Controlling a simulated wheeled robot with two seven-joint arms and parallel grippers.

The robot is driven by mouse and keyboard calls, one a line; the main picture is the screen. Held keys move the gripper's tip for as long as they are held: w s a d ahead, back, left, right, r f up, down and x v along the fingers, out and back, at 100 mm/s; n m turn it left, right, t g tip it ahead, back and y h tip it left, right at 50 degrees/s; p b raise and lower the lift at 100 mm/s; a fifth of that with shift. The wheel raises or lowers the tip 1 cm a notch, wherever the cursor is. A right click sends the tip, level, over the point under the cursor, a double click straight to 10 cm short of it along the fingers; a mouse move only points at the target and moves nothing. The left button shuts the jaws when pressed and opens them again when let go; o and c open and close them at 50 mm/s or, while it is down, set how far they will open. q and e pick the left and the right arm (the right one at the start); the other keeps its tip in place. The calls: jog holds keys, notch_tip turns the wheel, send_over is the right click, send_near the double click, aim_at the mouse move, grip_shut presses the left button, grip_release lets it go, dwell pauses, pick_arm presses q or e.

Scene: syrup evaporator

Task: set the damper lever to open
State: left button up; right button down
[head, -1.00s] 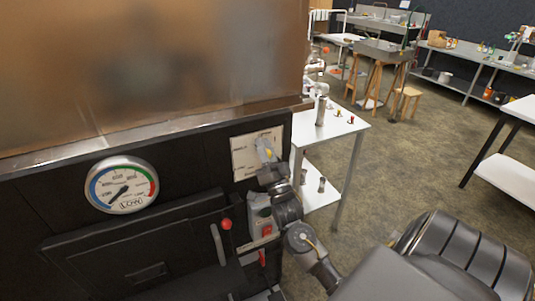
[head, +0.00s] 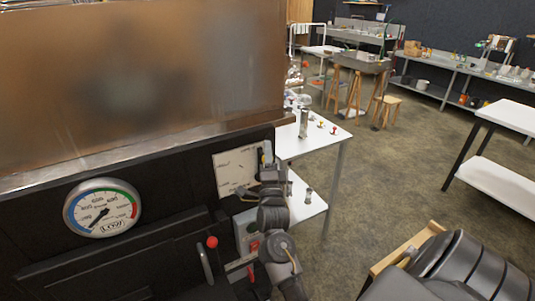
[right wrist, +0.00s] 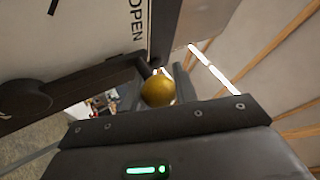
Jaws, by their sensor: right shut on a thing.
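The damper's label plate (head: 232,172) is on the dark front of the evaporator, right of the gauge. In the right wrist view its word OPEN (right wrist: 137,20) shows at the top. The dark damper lever (right wrist: 85,83) runs from its round pivot (right wrist: 25,102) to the right, its outer end close to OPEN. Its yellow ball knob (right wrist: 158,90) sits between the jaws of my right gripper (right wrist: 160,100). My right gripper (head: 264,172) is shut on the lever at the plate's right edge and hides part of it in the head view. My left gripper is not in view.
A round gauge (head: 102,208) and a red-knobbed handle (head: 212,242) are on the evaporator front, left of my right arm. A white table (head: 322,140) stands close to the right. Open floor (head: 385,170) lies beyond it.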

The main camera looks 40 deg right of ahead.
jog(key=shift+r, duration=0.25)
jog(key=c, duration=1.1)
grip_release()
jog(key=shift+f, duration=0.1)
jog(key=shift+f, duration=0.15)
jog(key=b+v, duration=0.2)
jog(key=v, duration=0.5)
jog(key=shift+s+a+b, duration=0.1)
jog(key=shift+s+b, duration=0.15)
jog(key=shift+b, duration=0.15)
